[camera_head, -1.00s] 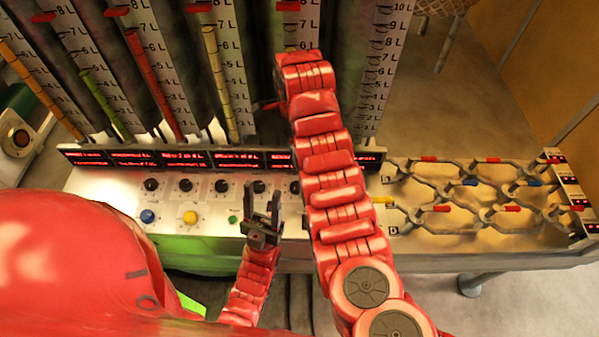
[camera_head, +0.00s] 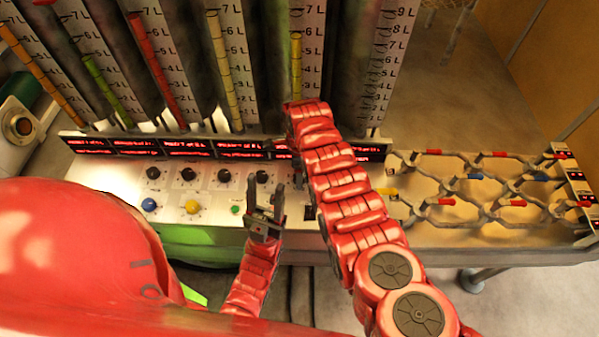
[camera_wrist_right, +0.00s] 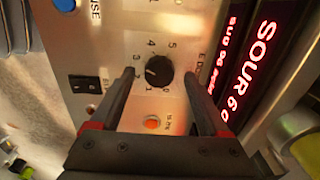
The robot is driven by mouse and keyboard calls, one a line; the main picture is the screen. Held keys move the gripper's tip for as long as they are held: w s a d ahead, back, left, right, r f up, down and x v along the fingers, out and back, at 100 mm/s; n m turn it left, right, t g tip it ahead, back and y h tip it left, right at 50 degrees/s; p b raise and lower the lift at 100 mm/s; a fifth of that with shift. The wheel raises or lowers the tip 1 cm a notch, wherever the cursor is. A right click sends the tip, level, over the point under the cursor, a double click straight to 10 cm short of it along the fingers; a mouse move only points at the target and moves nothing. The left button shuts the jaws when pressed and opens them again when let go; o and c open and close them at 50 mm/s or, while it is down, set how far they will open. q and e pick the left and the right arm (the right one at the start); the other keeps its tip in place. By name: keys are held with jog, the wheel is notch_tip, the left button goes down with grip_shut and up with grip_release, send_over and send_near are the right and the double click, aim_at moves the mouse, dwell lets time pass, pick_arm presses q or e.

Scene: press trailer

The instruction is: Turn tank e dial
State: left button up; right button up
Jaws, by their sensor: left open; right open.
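The black dial (camera_wrist_right: 159,71) sits on a silver panel with printed numbers around it, in the right wrist view. Lettering beside it seems to begin with E. My right gripper (camera_wrist_right: 158,74) is open, with one fingertip on each side of the dial; I cannot tell whether either touches it. In the head view my right arm hides this dial and most of that gripper. My left gripper (camera_head: 265,198) is open and empty, at the front of the console (camera_head: 190,222), near another black knob (camera_head: 262,177).
An orange button (camera_wrist_right: 152,122) and a black rocker switch (camera_wrist_right: 85,84) are close to the right fingers. Several black knobs, a blue knob (camera_head: 149,204) and a yellow knob (camera_head: 192,206) line the console. Red displays (camera_head: 163,147) and upright gauge tubes stand behind.

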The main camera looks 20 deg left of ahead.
jog(key=shift+s+f, duration=0.1)
jog(key=shift+f, duration=0.2)
grip_shut()
dwell(0.4)
